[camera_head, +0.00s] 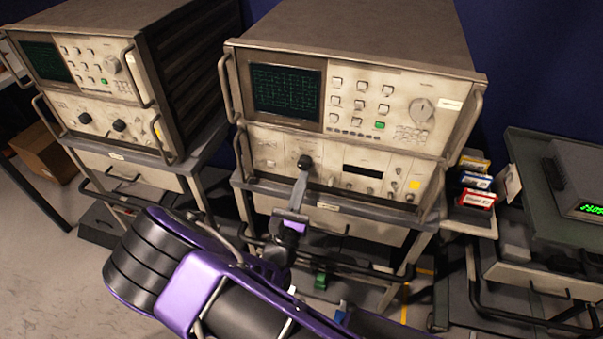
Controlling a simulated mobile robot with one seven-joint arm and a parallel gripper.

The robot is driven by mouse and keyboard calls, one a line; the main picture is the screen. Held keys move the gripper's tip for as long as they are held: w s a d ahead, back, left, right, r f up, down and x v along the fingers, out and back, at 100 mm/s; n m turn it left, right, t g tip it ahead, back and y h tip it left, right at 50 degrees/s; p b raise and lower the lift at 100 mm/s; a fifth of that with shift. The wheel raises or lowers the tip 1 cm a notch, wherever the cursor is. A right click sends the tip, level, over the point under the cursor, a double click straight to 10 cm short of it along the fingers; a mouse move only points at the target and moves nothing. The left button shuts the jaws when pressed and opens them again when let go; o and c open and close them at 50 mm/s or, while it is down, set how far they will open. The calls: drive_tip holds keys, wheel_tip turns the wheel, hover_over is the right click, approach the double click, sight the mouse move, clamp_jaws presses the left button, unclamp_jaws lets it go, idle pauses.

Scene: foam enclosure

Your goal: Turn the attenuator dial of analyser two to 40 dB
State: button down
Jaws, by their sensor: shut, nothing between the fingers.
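The middle analyser (352,100) stands on a cart, with a green-grid screen on its upper unit and a lower panel (268,150) below. No label that I can read shows its number. A dark round knob (305,160) shows on that lower panel, right at the tip of my gripper (302,172); it looks like the black knobs on the left analyser. My gripper is shut with nothing held. I cannot tell whether it touches the knob. The knob's scale and setting are too small to read, and my gripper hides part of the panel.
A similar analyser (80,75) stands on a cart at the left. Small labelled boxes (476,181) sit on a side shelf right of the middle cart. A grey instrument with green digits (592,209) is at far right. Side handles (229,88) protrude from the middle analyser.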

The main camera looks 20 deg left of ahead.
sight(301, 164)
drive_tip(key=c, duration=1.6)
unclamp_jaws()
drive_tip(key=r, duration=0.1)
drive_tip(key=r+t, duration=0.1)
drive_tip(key=r, duration=0.1)
drive_tip(key=shift+w+a+r, duration=0.1)
drive_tip(key=shift+a, duration=0.3)
drive_tip(key=c, duration=1.3)
unclamp_jaws()
drive_tip(key=shift+o, duration=1.1)
drive_tip(key=shift+s+d+f+g, duration=0.1)
drive_tip(key=shift+f+g, duration=0.1)
drive_tip(key=shift+f, duration=0.35)
drive_tip(key=shift+s+d+f+g, duration=0.1)
drive_tip(key=shift+f+g, duration=0.1)
drive_tip(key=shift+f, duration=0.3)
drive_tip(key=o, duration=0.5)
drive_tip(key=shift+s+f, duration=0.25)
drive_tip(key=shift+s, duration=0.25)
drive_tip(key=shift+o, duration=0.7)
drive_tip(key=shift+s+f, duration=0.35)
drive_tip(key=shift+s, duration=0.15)
drive_tip(key=a+b+v, duration=0.1)
drive_tip(key=b+v, duration=0.3)
drive_tip(key=v, duration=1.4)
drive_tip(key=shift+a+f, duration=0.4)
drive_tip(key=shift+a, duration=0.35)
